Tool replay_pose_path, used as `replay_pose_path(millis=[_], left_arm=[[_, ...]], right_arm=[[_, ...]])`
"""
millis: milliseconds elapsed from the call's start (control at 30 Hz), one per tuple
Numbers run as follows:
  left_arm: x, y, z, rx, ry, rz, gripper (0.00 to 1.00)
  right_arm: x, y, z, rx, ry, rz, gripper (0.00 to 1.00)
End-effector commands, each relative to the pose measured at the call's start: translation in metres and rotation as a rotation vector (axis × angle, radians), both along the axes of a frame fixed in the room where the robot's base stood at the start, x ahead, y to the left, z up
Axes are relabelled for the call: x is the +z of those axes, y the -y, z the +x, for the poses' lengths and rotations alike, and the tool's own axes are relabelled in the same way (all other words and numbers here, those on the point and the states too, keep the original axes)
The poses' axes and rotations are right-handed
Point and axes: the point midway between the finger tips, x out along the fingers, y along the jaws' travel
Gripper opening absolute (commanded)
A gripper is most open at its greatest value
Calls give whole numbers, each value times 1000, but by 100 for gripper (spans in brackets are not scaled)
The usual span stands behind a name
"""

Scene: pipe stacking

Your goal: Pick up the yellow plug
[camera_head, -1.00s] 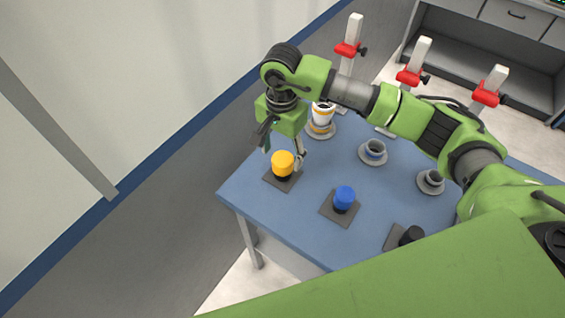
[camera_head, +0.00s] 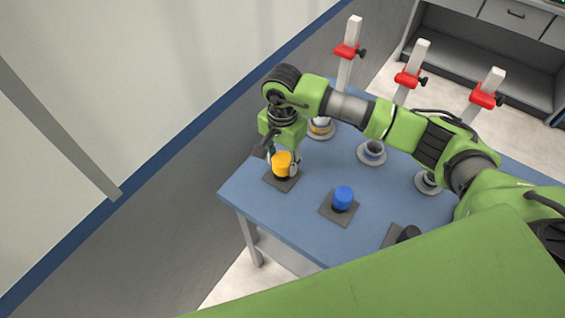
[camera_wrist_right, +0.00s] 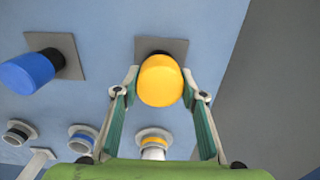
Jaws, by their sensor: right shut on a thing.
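The yellow plug (camera_head: 281,164) stands on a dark square plate (camera_head: 283,181) near the left corner of the blue table. My right gripper (camera_head: 283,166) is lowered around the plug, with a finger on each side. In the right wrist view the yellow plug (camera_wrist_right: 160,80) lies between the two fingertips (camera_wrist_right: 160,84), which are shut on it. The gap between plug and plate cannot be judged. My left gripper is not in view.
A blue plug (camera_head: 343,198) stands on its own plate to the right, and a black plug (camera_head: 409,233) farther right. Ringed pipe bases, such as the blue-banded one (camera_head: 372,153), and white posts with red clamps (camera_head: 408,80) line the back. Open table lies between the plates.

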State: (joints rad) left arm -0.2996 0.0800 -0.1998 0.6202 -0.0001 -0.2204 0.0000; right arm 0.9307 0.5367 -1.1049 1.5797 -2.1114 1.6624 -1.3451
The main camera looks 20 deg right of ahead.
Motion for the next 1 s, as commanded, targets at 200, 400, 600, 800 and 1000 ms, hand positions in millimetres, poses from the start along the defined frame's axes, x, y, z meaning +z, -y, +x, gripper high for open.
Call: replay_pose_path(millis=[200,400,600,800,1000], left_arm=[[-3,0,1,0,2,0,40],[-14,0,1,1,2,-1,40],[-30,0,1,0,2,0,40],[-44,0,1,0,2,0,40],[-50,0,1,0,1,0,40]], right_arm=[[13,0,1,1,3,1,15],[43,-6,-10,6,6,2,15],[90,-22,-46,8,9,0,15],[110,-42,-92,9,5,0,15],[125,-54,-118,4,2,0,15]])
